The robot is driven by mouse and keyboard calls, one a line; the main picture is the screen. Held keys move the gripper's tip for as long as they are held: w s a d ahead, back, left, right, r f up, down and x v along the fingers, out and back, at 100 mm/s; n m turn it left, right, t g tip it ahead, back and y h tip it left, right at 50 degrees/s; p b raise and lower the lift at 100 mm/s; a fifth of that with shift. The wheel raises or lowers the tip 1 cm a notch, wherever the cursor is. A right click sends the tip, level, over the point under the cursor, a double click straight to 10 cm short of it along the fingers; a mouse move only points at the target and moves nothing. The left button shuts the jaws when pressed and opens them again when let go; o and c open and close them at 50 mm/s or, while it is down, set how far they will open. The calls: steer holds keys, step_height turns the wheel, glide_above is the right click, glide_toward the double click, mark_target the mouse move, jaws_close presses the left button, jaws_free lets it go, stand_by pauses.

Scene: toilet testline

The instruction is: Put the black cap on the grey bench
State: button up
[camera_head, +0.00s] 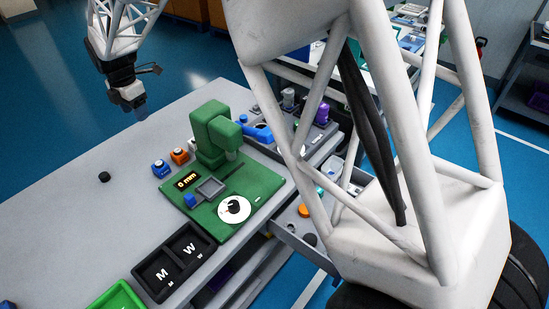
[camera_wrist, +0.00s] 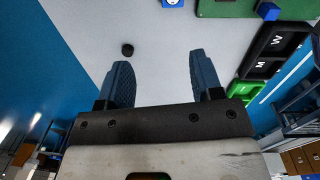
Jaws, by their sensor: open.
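A small black cap-like cylinder (camera_head: 104,176) stands on the bare top of the grey bench (camera_head: 75,230), left of the green machine. In the wrist view it (camera_wrist: 127,49) lies beyond the fingertips, towards the left finger. Another dark round piece (camera_head: 310,239) lies in an open drawer beside an orange one. I cannot tell for certain which is the cap named.
Black trays marked M and W (camera_head: 175,262) and a green tray (camera_head: 118,297) sit nearer. The open drawer (camera_head: 290,238) juts out at the right.

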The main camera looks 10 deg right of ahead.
steer(key=s+d+r+m, duration=0.4)
steer(key=d, duration=0.6)
steer(key=s+d+r+m+t, duration=0.1)
steer(key=s+d+r+m, duration=0.3)
steer(key=d, duration=0.7)
steer(key=s+d+r+m, duration=0.3)
steer(key=d+m, duration=0.2)
steer(key=d, duration=0.5)
steer(key=s+d+f+m, duration=0.1)
steer(key=s+d+m, duration=0.6)
steer(key=s, duration=0.5)
steer(key=s+d+f+m+t, duration=0.1)
steer(key=s+d+f+m, duration=0.1)
steer(key=s+d+m, duration=0.6)
steer(key=s+d, duration=0.4)
steer(key=shift+s+d+f+m+h, duration=0.15)
steer(key=shift+s+d+m+h, duration=0.15)
steer(key=shift+s, duration=0.05)
